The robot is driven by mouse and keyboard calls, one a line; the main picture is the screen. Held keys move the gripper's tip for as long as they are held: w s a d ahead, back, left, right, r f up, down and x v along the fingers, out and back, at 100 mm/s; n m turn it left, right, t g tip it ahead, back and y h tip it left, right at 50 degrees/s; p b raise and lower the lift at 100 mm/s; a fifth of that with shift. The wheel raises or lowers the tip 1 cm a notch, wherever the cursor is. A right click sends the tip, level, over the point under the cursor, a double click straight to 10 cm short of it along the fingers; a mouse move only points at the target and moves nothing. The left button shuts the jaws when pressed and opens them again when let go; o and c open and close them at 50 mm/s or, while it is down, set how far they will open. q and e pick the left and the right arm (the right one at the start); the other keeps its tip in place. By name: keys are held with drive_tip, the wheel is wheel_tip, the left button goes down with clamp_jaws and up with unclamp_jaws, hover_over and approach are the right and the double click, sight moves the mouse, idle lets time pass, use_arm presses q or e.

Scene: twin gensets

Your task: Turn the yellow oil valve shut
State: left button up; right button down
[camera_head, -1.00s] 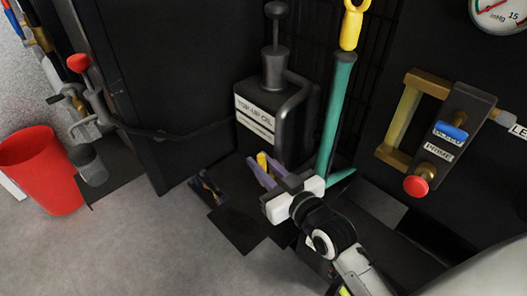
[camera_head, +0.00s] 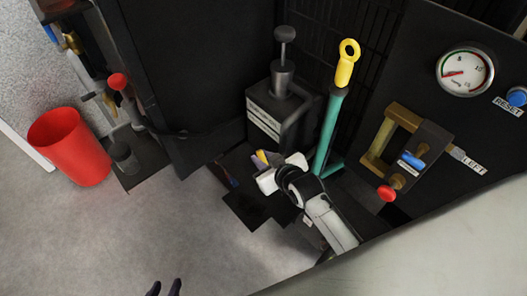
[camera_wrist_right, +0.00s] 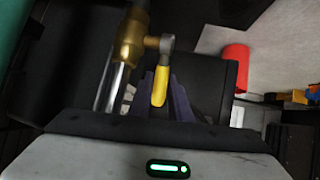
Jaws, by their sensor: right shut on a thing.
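The yellow oil valve handle (camera_wrist_right: 160,86) sits between the purple fingers of my right gripper (camera_wrist_right: 161,92) in the right wrist view. It joins a grey hub (camera_wrist_right: 166,43) beside a brass valve body (camera_wrist_right: 130,42) on a bright metal pipe. In the head view my right gripper (camera_head: 259,162) is low in front of the black block, with a bit of the yellow handle (camera_head: 262,156) showing at its fingers. It is shut on the handle. The valve body is hidden there. My left gripper (camera_head: 165,288) shows only two dark, parted fingertips at the bottom edge, with nothing between them.
A black canister (camera_head: 272,115) with a plunger stands behind the right gripper. A teal lever (camera_head: 329,135) with a yellow ring top stands just right of it. A gauge panel (camera_head: 405,55) is at the right. A red bin (camera_head: 70,147) stands at the left. Floor is clear at lower left.

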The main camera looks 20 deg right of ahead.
use_arm(q)
drive_tip(key=shift+a+r, duration=0.15)
drive_tip(key=shift+a, duration=0.1)
use_arm(e)
drive_tip(key=c, duration=1.9)
unclamp_jaws()
use_arm(q)
drive_tip(key=shift+s+a+r+p, duration=0.3)
drive_tip(key=shift+r+p, duration=0.15)
drive_tip(key=shift+p, duration=0.6)
use_arm(e)
drive_tip(key=v, duration=1)
drive_tip(key=shift+r, duration=0.15)
